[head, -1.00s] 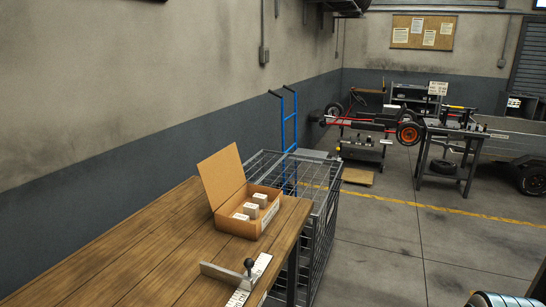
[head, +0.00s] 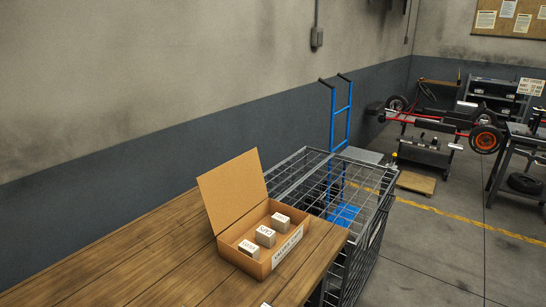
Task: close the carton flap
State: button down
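An open cardboard carton (head: 262,268) stands on the wooden workbench (head: 150,262) near its far right corner. Its flap (head: 232,187) stands up and leans back a little, hinged at the carton's back left edge. Inside the carton sit small pale boxes with printed labels: one at the back (head: 280,222), one in the middle (head: 265,236) and one at the front (head: 249,249). A white label with text is on the carton's front right wall.
A grey wire cage (head: 372,238) stands right beside the bench's far end. A blue hand truck (head: 340,118) stands behind it by the wall. Open floor (head: 440,262) lies to the right, with a yellow line across it. The bench top left of the carton is clear.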

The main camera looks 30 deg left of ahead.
aim_at(230, 190)
jog(key=u, duration=0.05)
jog(key=i, duration=0.9)
jog(key=u, duration=2.95)
